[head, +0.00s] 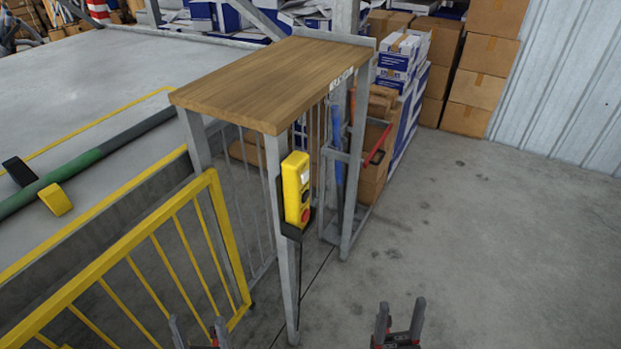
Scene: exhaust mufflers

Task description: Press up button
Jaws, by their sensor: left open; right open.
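A yellow control box (294,188) with buttons is mounted on the front leg of a wood-topped metal stand, near the middle of the head view. A pale patch shows near its top and a red button (305,214) near its bottom; other buttons are too small to make out. My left gripper (199,327) is at the bottom edge, below and left of the box, open and empty. My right gripper (399,320) is at the bottom, below and right of the box, open and empty. Both are apart from the box.
The wooden top (275,80) of the stand rises above the box. A yellow railing (140,262) stands at the left, beside a raised grey platform (70,85). Cardboard boxes (480,75) are stacked at the back. The concrete floor (480,230) at the right is clear.

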